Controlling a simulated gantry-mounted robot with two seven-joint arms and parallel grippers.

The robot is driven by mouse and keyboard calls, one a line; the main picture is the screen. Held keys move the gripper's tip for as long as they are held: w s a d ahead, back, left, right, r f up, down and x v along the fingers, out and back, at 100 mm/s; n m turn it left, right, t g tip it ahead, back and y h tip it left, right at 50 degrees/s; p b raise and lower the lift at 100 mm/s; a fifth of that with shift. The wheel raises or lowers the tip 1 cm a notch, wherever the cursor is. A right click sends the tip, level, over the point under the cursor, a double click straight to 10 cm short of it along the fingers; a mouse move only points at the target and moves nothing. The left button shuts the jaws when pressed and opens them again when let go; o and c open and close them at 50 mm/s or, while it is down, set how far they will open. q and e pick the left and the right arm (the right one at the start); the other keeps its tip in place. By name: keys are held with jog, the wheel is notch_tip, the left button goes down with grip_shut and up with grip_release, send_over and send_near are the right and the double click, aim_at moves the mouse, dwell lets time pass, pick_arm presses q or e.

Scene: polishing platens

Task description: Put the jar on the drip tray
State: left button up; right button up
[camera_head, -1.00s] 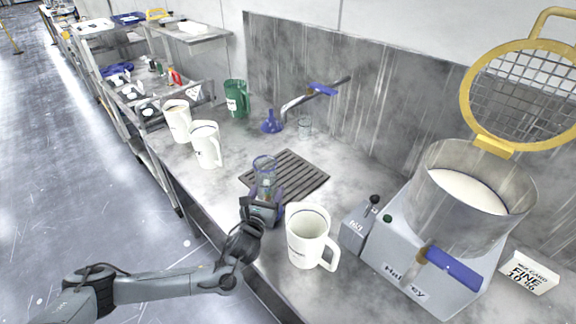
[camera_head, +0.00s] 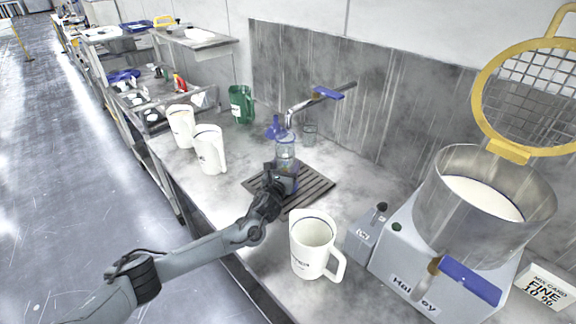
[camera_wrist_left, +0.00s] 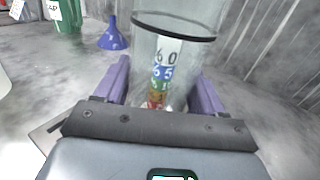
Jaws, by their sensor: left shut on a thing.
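The jar (camera_head: 286,150) is clear, with a dark rim and a label of coloured number bands that shows in the left wrist view (camera_wrist_left: 163,70). My left gripper (camera_head: 285,168) is shut on the jar, its purple fingers on either side of it, and the jar is upright. The drip tray (camera_head: 318,188) is a dark slatted square on the counter. The gripper and jar are over the tray in the head view. The jar's base is hidden, so I cannot tell if it touches the tray. My right gripper is not in view.
A white mug (camera_head: 313,247) stands in front of the tray. White jugs (camera_head: 209,150), a green jug (camera_head: 241,104), a blue funnel (camera_head: 274,128) and a small glass (camera_head: 309,133) stand around it. A grey machine (camera_head: 440,262) stands at right.

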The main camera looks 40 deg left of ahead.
aim_at(288, 164)
pick_arm(q)
jog(key=shift+w+a, duration=0.2)
jog(key=shift+w, duration=0.2)
jog(key=shift+w+a+f+b, duration=0.25)
jog(key=shift+w+b, duration=0.1)
jog(key=shift+w, duration=0.25)
jog(key=shift+w+a+f+b, duration=0.2)
jog(key=shift+w+b, duration=0.1)
jog(key=shift+w, duration=0.3)
jog(key=shift+f, duration=0.1)
jog(key=shift+s+f, duration=0.15)
jog(key=shift+f, duration=0.1)
jog(key=o, duration=1.7)
jog(key=shift+c, duration=0.2)
